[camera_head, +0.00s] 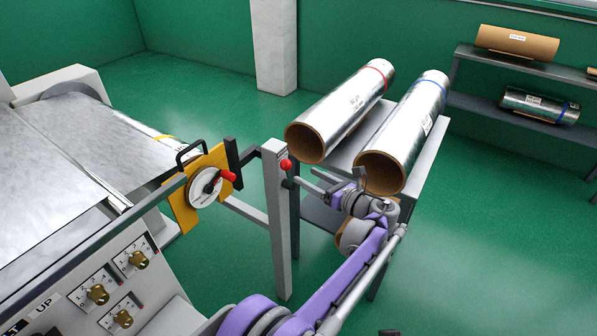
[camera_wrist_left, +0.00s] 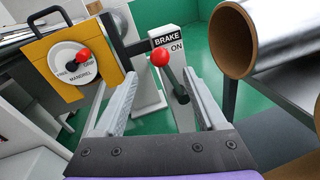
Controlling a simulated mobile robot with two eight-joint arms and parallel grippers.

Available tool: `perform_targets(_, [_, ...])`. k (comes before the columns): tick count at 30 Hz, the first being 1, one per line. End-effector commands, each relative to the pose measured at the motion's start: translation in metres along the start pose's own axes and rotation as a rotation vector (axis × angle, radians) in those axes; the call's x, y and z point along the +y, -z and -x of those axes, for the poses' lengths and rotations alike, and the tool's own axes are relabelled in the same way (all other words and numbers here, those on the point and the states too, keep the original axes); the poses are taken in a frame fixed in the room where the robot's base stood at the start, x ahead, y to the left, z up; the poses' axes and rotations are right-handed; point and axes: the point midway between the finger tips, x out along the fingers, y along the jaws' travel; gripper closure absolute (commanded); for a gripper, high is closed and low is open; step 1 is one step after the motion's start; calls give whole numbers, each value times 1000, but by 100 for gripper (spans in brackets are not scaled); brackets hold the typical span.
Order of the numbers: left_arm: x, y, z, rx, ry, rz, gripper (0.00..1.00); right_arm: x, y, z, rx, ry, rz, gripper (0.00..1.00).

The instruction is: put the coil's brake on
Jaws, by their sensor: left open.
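The brake lever has a red ball knob (camera_head: 286,164) and a dark shaft, and stands on a grey post (camera_head: 279,225). In the left wrist view the red knob (camera_wrist_left: 160,58) leans up and left from the shaft's lower end, beside a label (camera_wrist_left: 168,41) reading BRAKE and ON. My left gripper (camera_head: 304,182) is open, with its fingers pointing at the lever. In the wrist view the lever shows between the two fingers (camera_wrist_left: 160,80); I cannot tell whether they touch it. My right gripper is not in view.
A yellow box (camera_head: 180,212) with a white MANDREL dial and red handle (camera_head: 227,176) sits left of the post. Two foil rolls (camera_head: 345,108) (camera_head: 412,125) lie on a grey rack to the right. A control panel (camera_head: 110,290) is at lower left. Shelves stand at the back right.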

Motion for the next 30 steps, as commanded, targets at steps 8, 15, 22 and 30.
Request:
perform_targets(8, [0,0,13,0,0,0,27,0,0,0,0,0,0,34])
perform_targets(15, [2,0,11,6,-2,7,27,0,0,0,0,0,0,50])
perform_targets(22, [65,8,-30,185,-41,216,27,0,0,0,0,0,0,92])
perform_targets(30, [201,48,-54,537,-225,749,27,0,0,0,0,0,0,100])
